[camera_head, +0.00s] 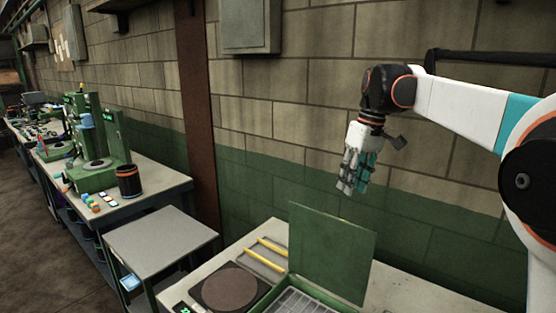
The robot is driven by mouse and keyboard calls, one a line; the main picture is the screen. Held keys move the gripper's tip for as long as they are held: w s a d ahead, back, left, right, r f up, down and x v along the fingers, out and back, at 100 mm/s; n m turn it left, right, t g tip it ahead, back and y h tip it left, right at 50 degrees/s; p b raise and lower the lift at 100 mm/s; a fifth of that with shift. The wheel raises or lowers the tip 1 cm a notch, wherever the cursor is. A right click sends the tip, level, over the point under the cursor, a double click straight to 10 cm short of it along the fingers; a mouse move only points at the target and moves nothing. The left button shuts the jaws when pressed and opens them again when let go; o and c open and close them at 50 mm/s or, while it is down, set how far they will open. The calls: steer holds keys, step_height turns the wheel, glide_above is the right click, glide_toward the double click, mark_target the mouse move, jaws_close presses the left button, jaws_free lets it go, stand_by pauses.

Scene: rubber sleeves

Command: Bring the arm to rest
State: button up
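My arm (465,105) reaches in from the right edge, with white links, orange rings and a teal band. Its black wrist bends downward near the block wall. My gripper (353,186) hangs below the wrist, with grey and teal fingers pointing down. It is in the air above and behind the raised lid of a green case, apart from the case and bench as far as I can see. The fingers look close together, but their gap is not clear from this angle. I see nothing held between them.
The open green case (333,252) stands on a bench (405,290), beside a round brown disc (229,289) and a tray with yellow sticks (262,252). A low grey table (160,238) and a longer bench with green machines (92,150) stand left. Floor at far left is clear.

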steer(key=s+f+m+t+h+b, duration=0.1)
steer(key=s+f+m+t+b, duration=0.2)
steer(key=s+f, duration=0.9)
steer(key=s+f+m+t+b, duration=0.2)
steer(key=s+f+b, duration=0.4)
steer(key=s+f, duration=0.6)
steer(key=s+t, duration=0.1)
steer(key=s, duration=0.6)
steer(key=shift+s+d+f+m+t+h, duration=0.15)
steer(key=shift+s+d+m+t+h, duration=0.05)
steer(key=shift+d+m+t+h, duration=0.2)
